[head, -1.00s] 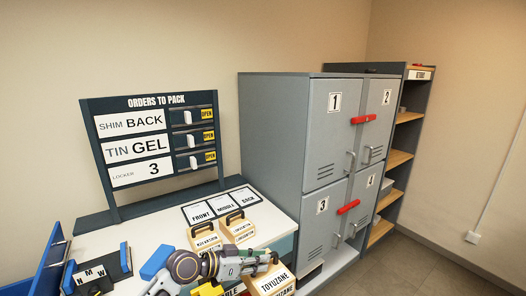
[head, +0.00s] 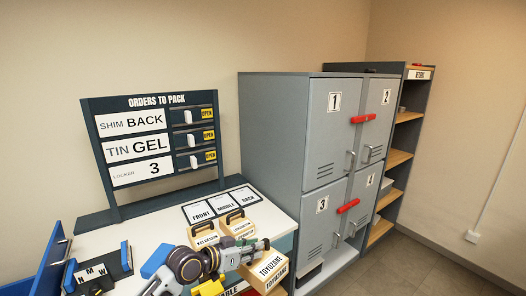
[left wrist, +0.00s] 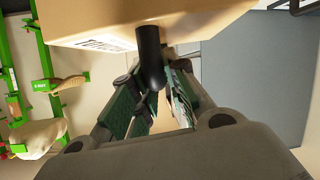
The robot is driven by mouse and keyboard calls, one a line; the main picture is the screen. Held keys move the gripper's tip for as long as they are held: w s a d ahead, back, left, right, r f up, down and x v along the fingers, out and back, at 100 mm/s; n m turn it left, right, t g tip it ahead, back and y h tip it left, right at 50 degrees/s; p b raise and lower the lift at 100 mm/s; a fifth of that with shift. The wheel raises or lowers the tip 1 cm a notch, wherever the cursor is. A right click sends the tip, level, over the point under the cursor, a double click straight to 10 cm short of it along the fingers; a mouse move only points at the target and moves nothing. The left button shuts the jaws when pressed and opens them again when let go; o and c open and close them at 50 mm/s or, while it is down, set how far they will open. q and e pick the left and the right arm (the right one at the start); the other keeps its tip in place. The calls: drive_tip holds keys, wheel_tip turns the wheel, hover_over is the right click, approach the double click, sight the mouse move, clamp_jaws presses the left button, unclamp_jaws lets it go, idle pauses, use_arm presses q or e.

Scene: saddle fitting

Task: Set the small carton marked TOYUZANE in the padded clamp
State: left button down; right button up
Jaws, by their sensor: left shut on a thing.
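The small tan carton marked TOYUZANE (head: 266,271) is at the lower middle of the head view, at the table's right end. My left gripper (head: 258,247) is above it, shut on its handle. In the left wrist view the carton (left wrist: 150,22) fills the top, with its black handle (left wrist: 150,58) between my fingers. The carton appears held up, but its underside is hidden in the head view. I cannot make out the padded clamp for certain; a blue block (head: 156,260) stands left of my gripper. My right gripper is not in view.
Two similar cartons with black handles (head: 205,235) (head: 238,225) stand behind my gripper. Cards marked FRONT, MIDDLE and BACK (head: 219,205) lie behind them. An order board (head: 155,145) stands at the back, grey lockers (head: 325,170) to the right. The white tabletop (head: 135,232) has bare space at the left.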

use_arm(q)
drive_tip(key=w+a+r+n+t+y, duration=0.4)
drive_tip(key=a+r+n+y, duration=0.25)
drive_tip(key=a+r, duration=0.55)
drive_tip(key=s+a+f+n+y, duration=0.1)
drive_tip(key=s+a+f+y, duration=0.1)
drive_tip(key=s+f, duration=0.5)
drive_tip(key=s+a+f+n+y, duration=0.2)
drive_tip(key=s+a+f, duration=0.2)
drive_tip(key=f, duration=1.4)
drive_tip(key=s, duration=0.3)
drive_tip(key=shift+s+a+t, duration=0.2)
drive_tip(key=shift+a+t, duration=0.1)
drive_tip(key=shift+t, duration=0.1)
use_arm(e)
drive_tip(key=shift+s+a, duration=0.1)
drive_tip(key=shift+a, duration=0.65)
use_arm(q)
drive_tip(key=shift+n, duration=0.25)
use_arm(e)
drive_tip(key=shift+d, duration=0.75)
